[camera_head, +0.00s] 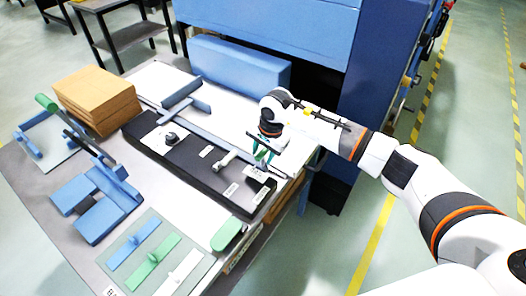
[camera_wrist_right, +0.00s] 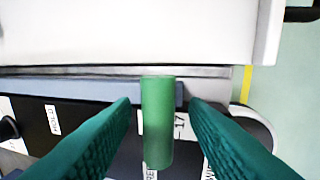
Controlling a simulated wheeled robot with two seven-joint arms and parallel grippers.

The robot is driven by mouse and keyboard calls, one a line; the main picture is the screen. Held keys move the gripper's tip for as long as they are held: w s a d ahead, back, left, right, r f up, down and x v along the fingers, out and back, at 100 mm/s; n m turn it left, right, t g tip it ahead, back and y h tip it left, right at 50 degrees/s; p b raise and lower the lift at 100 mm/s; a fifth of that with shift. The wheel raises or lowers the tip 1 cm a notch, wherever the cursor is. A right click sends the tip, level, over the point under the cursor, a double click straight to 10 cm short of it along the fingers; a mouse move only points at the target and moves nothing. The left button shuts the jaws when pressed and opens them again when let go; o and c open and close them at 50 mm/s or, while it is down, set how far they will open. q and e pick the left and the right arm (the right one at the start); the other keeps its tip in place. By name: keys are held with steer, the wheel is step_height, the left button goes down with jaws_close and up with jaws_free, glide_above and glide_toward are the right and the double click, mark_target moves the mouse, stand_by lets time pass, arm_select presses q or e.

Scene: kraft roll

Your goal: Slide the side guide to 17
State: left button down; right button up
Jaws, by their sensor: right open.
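My right gripper (camera_head: 263,158) is over the right end of the black panel (camera_head: 188,168) on the table. In the right wrist view its two green fingers (camera_wrist_right: 158,103) are open, one on each side of a green upright handle (camera_wrist_right: 157,125). Gaps show between the handle and both fingers. A blue bar (camera_wrist_right: 95,90) lies behind the handle along a grey rail. In the head view the gripper hides most of the handle. My left gripper is not in view.
The panel carries a dark knob (camera_head: 171,138), a grey lever (camera_head: 224,161) and several white labels. A brown paper stack (camera_head: 97,98) and blue blocks (camera_head: 98,203) stand at left. A blue machine (camera_head: 290,30) rises behind. Green and blue pieces lie at the front.

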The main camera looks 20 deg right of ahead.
steer(key=shift+f, duration=0.4)
steer(key=shift+c, duration=0.5)
jaws_close()
steer(key=shift+s+d+b, duration=0.35)
steer(key=shift+b, duration=0.15)
steer(key=shift+s, duration=0.2)
steer(key=shift+r, duration=0.1)
steer(key=shift+o, duration=0.5)
jaws_free()
step_height(320, 180, up, 12)
steer(key=s+d+b, duration=0.1)
steer(key=s+b, duration=0.1)
steer(key=shift+d, duration=0.3)
